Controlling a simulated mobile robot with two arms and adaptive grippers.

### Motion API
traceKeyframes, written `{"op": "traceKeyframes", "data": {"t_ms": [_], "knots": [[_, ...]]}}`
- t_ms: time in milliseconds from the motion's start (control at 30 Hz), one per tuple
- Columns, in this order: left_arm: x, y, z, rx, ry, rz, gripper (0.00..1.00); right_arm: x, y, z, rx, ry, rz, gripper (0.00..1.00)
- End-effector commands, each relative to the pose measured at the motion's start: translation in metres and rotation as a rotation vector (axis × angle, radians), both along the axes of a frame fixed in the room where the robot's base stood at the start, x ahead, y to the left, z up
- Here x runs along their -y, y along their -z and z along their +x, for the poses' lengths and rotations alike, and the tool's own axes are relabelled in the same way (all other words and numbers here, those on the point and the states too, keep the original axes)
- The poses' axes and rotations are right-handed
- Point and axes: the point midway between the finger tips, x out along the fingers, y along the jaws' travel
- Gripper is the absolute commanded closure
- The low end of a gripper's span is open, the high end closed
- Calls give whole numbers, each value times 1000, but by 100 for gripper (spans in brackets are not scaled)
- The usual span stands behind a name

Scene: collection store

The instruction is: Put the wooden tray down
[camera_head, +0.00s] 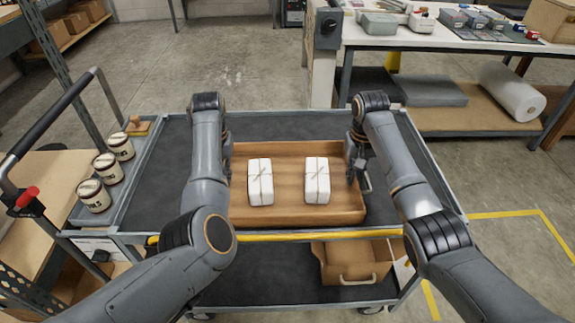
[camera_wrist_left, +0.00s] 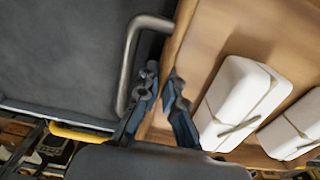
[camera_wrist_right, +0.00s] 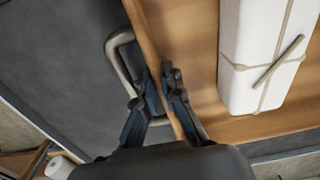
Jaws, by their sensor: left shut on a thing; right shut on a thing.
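The wooden tray (camera_head: 297,216) is level over the dark top of a grey cart (camera_head: 270,124); I cannot tell whether a small gap is under it. Two white string-tied packages (camera_head: 260,184) (camera_head: 317,182) stand in it, apart. My left gripper (camera_wrist_left: 163,92) is shut on the tray's left wall beside a metal handle (camera_wrist_left: 132,62); in the head view my arm mostly hides it. My right gripper (camera_head: 356,165) is shut on the right wall, its fingers on both sides of the wall in the right wrist view (camera_wrist_right: 164,90), beside another metal handle (camera_wrist_right: 116,52).
Several labelled jars (camera_head: 107,167) stand along the cart's left side, with a small wooden-topped item (camera_head: 137,126). A workbench (camera_head: 440,42) is at the back right. Bare cart top shows behind and beside the tray.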

Motion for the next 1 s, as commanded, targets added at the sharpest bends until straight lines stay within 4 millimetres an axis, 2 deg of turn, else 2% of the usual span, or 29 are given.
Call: {"op": "traceKeyframes", "data": {"t_ms": [233, 300, 367, 733, 1000], "knots": [[0, 12, 1, 4, 0, 1, 100, 0, 12, 1, 4, 0, 0, 100], [0, 12, 0, 0, 0, 0, 81, 0, 12, 0, 0, 0, 0, 81], [0, 12, 0, 0, 0, 0, 70, 0, 12, 0, 0, 0, 0, 70], [-1, 10, 0, 0, -1, 1, 70, 0, 10, 0, 0, 1, -1, 70], [-1, -10, 0, 1, -1, 1, 70, 0, -10, 0, 0, 1, -1, 70]]}}
